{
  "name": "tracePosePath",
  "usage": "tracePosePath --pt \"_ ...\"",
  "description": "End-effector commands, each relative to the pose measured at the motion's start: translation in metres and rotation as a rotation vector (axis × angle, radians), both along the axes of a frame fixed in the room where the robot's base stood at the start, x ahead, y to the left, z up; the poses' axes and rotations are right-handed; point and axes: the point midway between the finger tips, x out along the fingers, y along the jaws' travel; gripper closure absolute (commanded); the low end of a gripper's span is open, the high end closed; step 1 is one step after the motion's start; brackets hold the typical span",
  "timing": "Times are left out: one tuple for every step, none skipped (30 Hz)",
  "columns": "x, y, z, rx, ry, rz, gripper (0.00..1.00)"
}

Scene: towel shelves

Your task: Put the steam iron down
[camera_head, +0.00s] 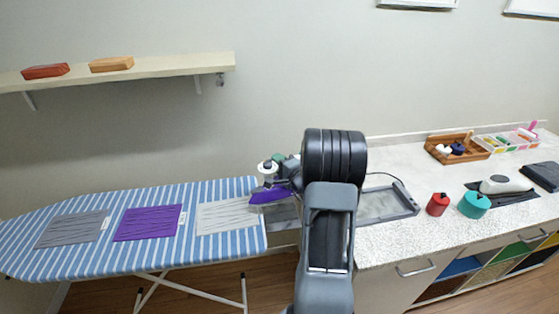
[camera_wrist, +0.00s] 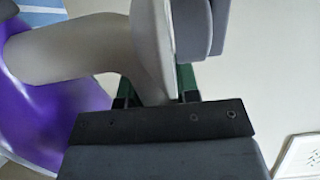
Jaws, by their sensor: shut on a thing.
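The steam iron (camera_head: 272,194), with a purple body and a pale handle, is at the right end of the striped ironing board (camera_head: 60,262). In the wrist view, the iron's purple body (camera_wrist: 45,120) fills the left side and its pale handle runs to the middle. My gripper (camera_wrist: 155,90) is shut on the iron's handle. My arm hides part of the iron's right side in the head view. I cannot tell whether its sole touches the board or hangs just above it. A grey tray (camera_head: 408,208) lies on the counter right of my arm.
Grey (camera_head: 72,229), purple (camera_head: 147,223) and beige (camera_head: 224,216) cloths lie on the board. A red canister (camera_head: 438,204) and teal canister (camera_head: 474,205) stand on the counter (camera_head: 400,160). A wall shelf (camera_head: 170,65) holds two small blocks. A dark cord curves over the tray.

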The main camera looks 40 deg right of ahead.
Motion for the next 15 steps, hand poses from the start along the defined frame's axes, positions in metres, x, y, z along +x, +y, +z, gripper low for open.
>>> tracePosePath --pt "0.001 0.001 -0.004 -0.001 -0.005 0.002 1.00" --pt "0.001 0.001 -0.007 -0.001 -0.005 0.002 1.00" --pt "0.001 0.001 -0.010 -0.001 -0.006 0.003 1.00" --pt "0.001 0.001 -0.013 -0.001 -0.006 0.003 1.00" --pt "0.001 0.001 -0.016 -0.001 -0.006 0.002 1.00" --pt "0.001 0.001 -0.019 -0.001 -0.005 0.002 1.00" --pt "0.001 0.000 -0.022 -0.001 -0.005 0.001 1.00" --pt "0.001 0.000 -0.024 -0.002 -0.006 0.001 1.00" --pt "0.001 0.000 -0.027 -0.002 -0.006 0.001 1.00" --pt "0.001 0.000 -0.029 -0.002 -0.006 0.000 1.00" --pt "0.001 0.000 -0.031 -0.002 -0.006 0.000 1.00" --pt "0.001 -0.001 -0.033 -0.002 -0.007 0.000 1.00" --pt "0.001 -0.001 -0.035 -0.002 -0.007 0.000 1.00" --pt "0.001 -0.001 -0.036 -0.002 -0.007 0.000 1.00" --pt "0.000 -0.001 -0.038 -0.002 -0.007 -0.001 1.00"
